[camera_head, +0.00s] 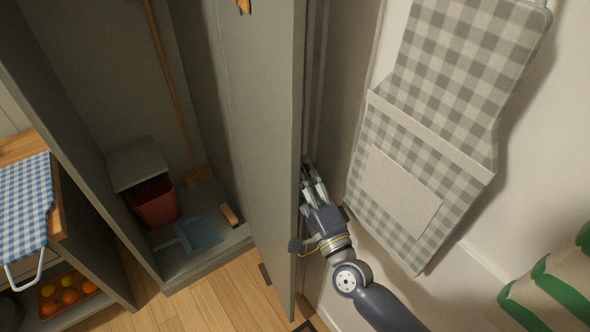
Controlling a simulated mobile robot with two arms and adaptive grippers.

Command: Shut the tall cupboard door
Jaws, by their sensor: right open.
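The tall cupboard (95,75) stands open at the left, with its grey-green interior in view. My left gripper is not in view.
Inside the cupboard are a broom (178,95), a red bin (155,202) and a blue dustpan (200,234). A checked apron (440,110) hangs on the right wall. A green-patterned bag (555,290) is at lower right. Wooden floor (205,307) is clear before the cupboard.

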